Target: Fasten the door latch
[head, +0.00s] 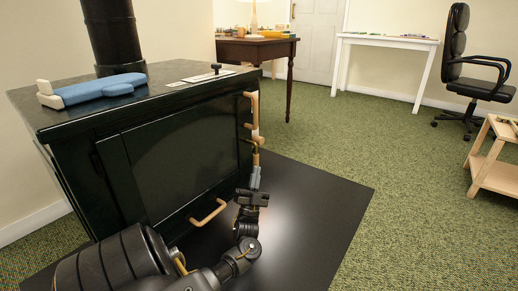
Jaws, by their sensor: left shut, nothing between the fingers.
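The black stove (75,165) stands at left with a dark door (180,150) on its front. The door looks closed or nearly so; I cannot tell whether it is flush. The tan latch (251,112) runs upright along the right edge of the stove front, with its lower end near my gripper. A tan bar handle (208,212) sits low on the front. My left gripper (255,177) is shut and empty, with its fingers pointing up just below the latch's lower end. Contact between them cannot be made out. My right gripper is not in view.
A blue object with pale ends (100,89) and a small dark knob (216,69) are on the stove top. A black floor plate (310,200) lies under the stove. Green carpet (400,190) is clear to the right, before a wooden stand (495,177) and office chair (478,82).

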